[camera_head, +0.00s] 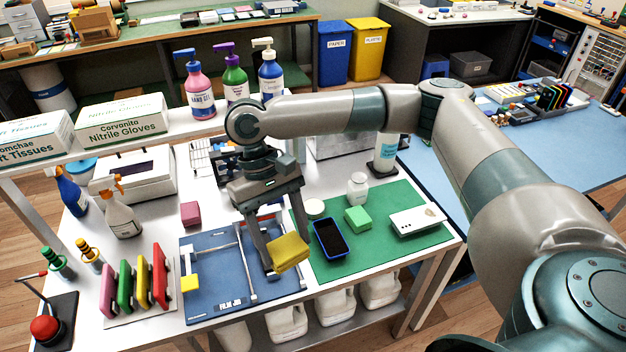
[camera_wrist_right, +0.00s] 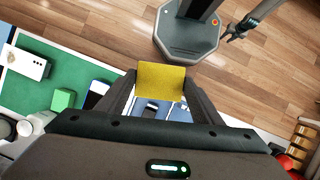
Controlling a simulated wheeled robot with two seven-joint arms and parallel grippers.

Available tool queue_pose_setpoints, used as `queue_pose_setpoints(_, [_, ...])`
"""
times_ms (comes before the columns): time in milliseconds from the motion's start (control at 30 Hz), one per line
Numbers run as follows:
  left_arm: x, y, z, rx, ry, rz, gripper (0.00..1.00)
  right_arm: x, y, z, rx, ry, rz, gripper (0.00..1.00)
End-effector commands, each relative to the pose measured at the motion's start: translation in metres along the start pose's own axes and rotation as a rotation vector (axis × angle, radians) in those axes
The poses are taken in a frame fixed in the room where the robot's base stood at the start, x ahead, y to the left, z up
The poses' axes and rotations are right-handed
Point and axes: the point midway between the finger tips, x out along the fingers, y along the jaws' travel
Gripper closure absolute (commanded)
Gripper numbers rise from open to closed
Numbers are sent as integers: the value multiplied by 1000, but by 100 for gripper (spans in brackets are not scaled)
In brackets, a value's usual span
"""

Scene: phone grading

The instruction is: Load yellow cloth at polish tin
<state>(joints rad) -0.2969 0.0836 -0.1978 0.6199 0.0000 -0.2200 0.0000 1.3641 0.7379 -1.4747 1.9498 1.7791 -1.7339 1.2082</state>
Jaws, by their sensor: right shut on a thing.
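My right gripper (camera_head: 275,252) is shut on a yellow cloth (camera_head: 289,252), a thick folded pad. It holds the cloth near the right edge of the blue tray, left of the dark phone. The cloth also shows between the fingers in the right wrist view (camera_wrist_right: 161,77). A small round pale tin (camera_head: 314,208), which looks like the polish tin, stands at the green mat's back left corner, behind the phone and apart from the cloth. A small dark gripper (camera_wrist_right: 232,34), seemingly my left one, shows low over the floor in the wrist view; its jaws are too small to judge.
A blue-rimmed phone (camera_head: 330,238), a green block (camera_head: 357,219), a white phone (camera_head: 418,220) and a white bottle (camera_head: 357,187) are on or beside the green mat (camera_head: 385,252). The blue tray (camera_head: 215,265) lies left. Colored pads (camera_head: 142,283) stand in a rack. Spray bottles are at far left.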

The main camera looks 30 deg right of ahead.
Motion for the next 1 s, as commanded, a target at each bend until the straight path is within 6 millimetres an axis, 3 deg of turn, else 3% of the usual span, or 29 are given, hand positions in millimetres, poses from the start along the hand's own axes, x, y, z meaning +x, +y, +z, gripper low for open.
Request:
queue_pose_setpoints(167, [-8, 2, 1, 1, -1, 2, 61, -3, 0, -22, -96, -2, 40, 58])
queue_pose_setpoints(467, [-25, 5, -1, 1, -2, 6, 61, -8, 12, -87, -408, -2, 171, 58])
queue_pose_setpoints(767, [-42, 5, -2, 1, -2, 6, 61, -9, 43, -148, -768, -2, 321, 58])
queue_pose_setpoints(1000, [-56, 5, -3, 1, -2, 6, 61, -4, 80, -188, -1066, -3, 444, 58])
